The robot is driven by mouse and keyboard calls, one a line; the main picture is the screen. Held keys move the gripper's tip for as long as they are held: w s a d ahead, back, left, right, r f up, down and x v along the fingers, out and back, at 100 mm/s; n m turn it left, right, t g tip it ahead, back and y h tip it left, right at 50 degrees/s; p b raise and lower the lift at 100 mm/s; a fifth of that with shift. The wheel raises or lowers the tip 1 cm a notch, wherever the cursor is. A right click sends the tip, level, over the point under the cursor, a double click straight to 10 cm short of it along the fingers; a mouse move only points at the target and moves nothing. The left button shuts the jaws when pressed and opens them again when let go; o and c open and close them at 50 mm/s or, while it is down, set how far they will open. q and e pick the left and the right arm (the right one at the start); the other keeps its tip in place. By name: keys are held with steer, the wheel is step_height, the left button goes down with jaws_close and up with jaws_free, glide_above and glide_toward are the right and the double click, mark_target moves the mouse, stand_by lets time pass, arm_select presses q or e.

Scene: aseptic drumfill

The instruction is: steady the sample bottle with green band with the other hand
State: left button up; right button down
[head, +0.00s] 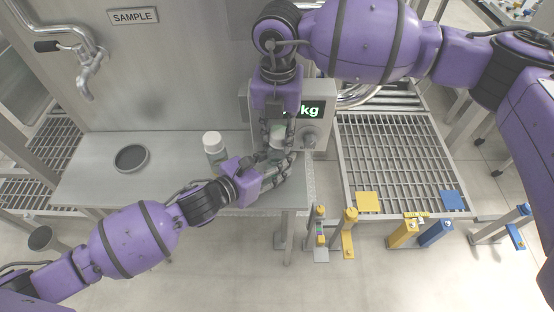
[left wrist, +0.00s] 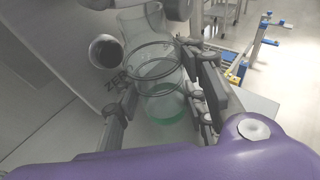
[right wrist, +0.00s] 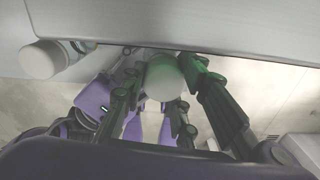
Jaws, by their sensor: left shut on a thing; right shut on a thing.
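The sample bottle with green band (head: 276,154) is at the right end of the steel bench, largely hidden by both grippers in the head view. In the left wrist view it looks see-through, with a green band (left wrist: 168,108) low down, between the left fingers. In the right wrist view its pale top (right wrist: 164,80) with a green tint sits between the right fingers. My left gripper (head: 280,168) is shut on it from the side, low down. My right gripper (head: 277,132) comes from above and is shut on its upper part. I cannot tell whether its base touches the bench.
Another white-capped bottle (head: 213,146) stands left of the grippers. The scale display (head: 300,110) and its knob (head: 310,137) are close behind on the right.

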arm_select(q)
steer(key=shift+a+f, duration=0.15)
steer(key=shift+f, duration=0.15)
arm_select(e)
steer(key=shift+r, duration=1.6)
steer(key=shift+s, duration=0.1)
steer(key=s+d+r, duration=0.4)
steer(key=s, duration=0.2)
steer(key=shift+s, duration=0.35)
arm_select(q)
steer(key=o, duration=1.3)
steer(key=shift+r, duration=0.1)
steer(key=shift+o, duration=0.3)
steer(key=shift+r, duration=0.1)
